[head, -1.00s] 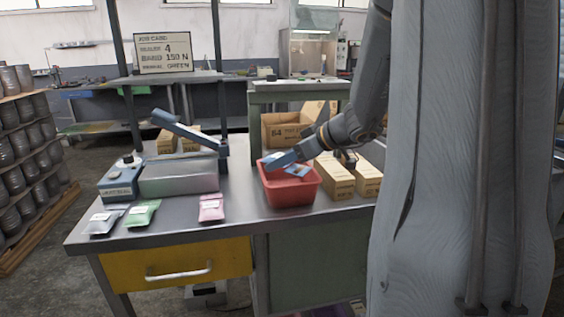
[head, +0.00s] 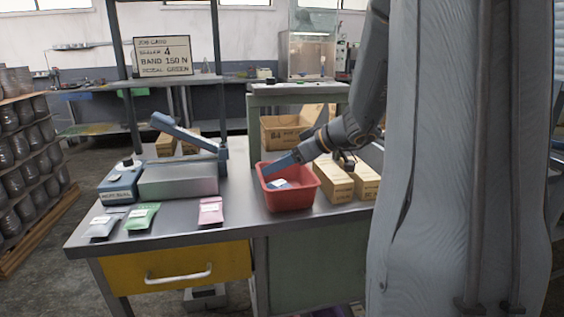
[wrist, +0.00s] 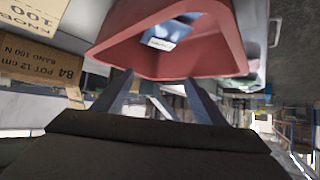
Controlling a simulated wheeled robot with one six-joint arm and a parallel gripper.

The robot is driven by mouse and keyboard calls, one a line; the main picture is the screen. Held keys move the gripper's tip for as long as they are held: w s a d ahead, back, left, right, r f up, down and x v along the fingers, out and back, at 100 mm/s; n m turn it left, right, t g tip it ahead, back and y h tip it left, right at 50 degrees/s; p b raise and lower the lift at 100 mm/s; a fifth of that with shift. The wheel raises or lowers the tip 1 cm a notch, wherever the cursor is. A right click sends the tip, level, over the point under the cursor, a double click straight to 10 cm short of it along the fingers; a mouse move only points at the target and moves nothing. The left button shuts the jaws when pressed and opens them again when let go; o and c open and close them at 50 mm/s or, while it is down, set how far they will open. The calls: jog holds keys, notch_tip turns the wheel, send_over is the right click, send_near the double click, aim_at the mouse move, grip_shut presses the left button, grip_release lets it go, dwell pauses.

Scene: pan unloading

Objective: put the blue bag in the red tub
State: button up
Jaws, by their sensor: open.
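The red tub (head: 291,200) stands on the bench, right of centre in the head view. The blue bag (head: 280,184), with a white label, lies inside it; the wrist view also shows the bag (wrist: 168,32) within the tub's walls (wrist: 205,57). My gripper (head: 268,168) is at the tub's left rear rim in the head view, reaching in from the right. In the wrist view its fingers (wrist: 157,82) are spread, with nothing between them and the bag apart from them. Part of the bag is hidden by the tub's front wall in the head view.
A grey bag (head: 102,227), green bag (head: 141,216) and pink bag (head: 211,211) lie along the bench's front left. A sealer (head: 180,180) with a raised arm stands behind them. Cardboard boxes (head: 335,181) stand close to the tub's right. Bench between pink bag and tub is clear.

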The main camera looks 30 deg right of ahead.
jog(key=shift+r+p, duration=0.45)
jog(key=b+v, duration=0.2)
jog(key=v, duration=0.9)
jog(key=shift+s, duration=0.4)
jog(key=shift+d, duration=0.2)
